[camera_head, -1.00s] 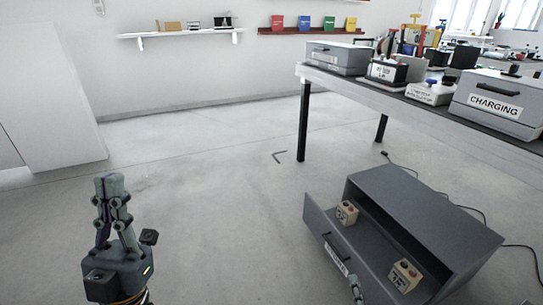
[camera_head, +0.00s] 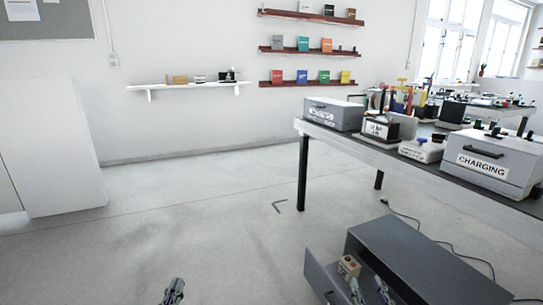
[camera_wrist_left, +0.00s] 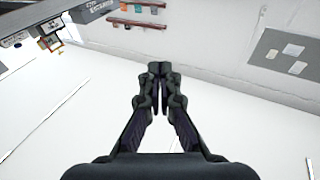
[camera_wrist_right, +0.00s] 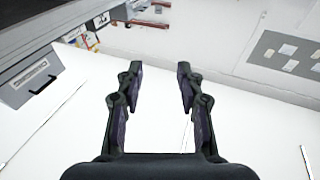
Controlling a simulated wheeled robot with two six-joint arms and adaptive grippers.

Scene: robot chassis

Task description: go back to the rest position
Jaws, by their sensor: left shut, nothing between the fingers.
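My left gripper (camera_head: 173,291) shows at the bottom edge of the head view, over bare floor. Its fingers are closed together and empty, as the left wrist view (camera_wrist_left: 159,72) shows. My right gripper (camera_head: 370,290) shows at the bottom right of the head view, its fingertips overlapping the open drawer in the picture. In the right wrist view (camera_wrist_right: 156,75) its fingers stand apart with nothing between them. Most of both arms is out of the head view.
A grey cabinet (camera_head: 425,255) stands on the floor at lower right, its drawer (camera_head: 318,278) pulled out with a small button box (camera_head: 348,267) inside. A workbench (camera_head: 375,148) with a charging box (camera_head: 490,160) stands behind. The floor at left and centre is clear.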

